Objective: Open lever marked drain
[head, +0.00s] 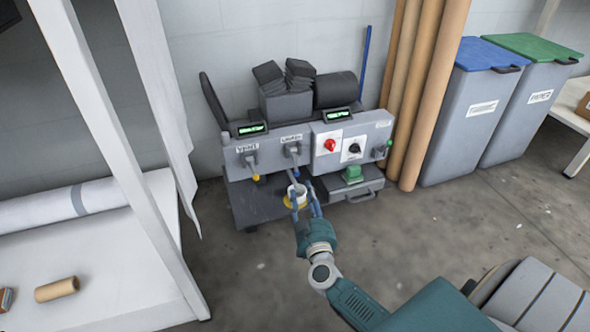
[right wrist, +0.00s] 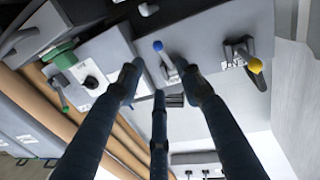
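A grey control box (head: 303,166) stands by the wall in the head view. Its left lever (head: 249,160) has a yellow tip and hangs down below a label that looks like "VENT". A second lever (head: 292,151) hangs beside it under a label too small to read surely. In the right wrist view this lever (right wrist: 168,64) has a blue tip, and the yellow-tipped lever (right wrist: 246,62) is farther right. My right gripper (head: 303,192) is open just below the second lever; its spread fingers (right wrist: 160,80) flank the blue-tipped lever, contact unclear. My left gripper is out of view.
A white cylinder (head: 298,194) with yellow at its base is behind my right fingers. A red knob (head: 330,145), a black rotary switch (head: 354,148) and a green-tipped lever (head: 382,150) are on the box's right part. Brown rolls (head: 435,90) stand to its right.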

